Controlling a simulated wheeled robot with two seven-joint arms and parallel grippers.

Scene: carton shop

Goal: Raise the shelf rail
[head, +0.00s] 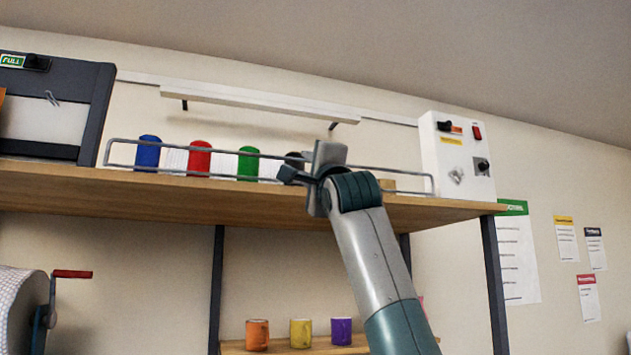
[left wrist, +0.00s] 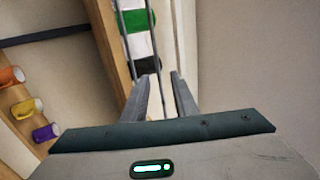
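The shelf rail (head: 400,172) is a grey wire frame along the front edge of the wooden upper shelf. My right gripper is not in view.
Behind the rail stand blue (head: 148,151), red (head: 199,156), green (head: 248,162) and black cylinders. A white switch box (head: 455,160) stands at the shelf's right end, a dark-framed unit (head: 50,110) at its left. Mugs (head: 300,333) sit on a lower shelf.

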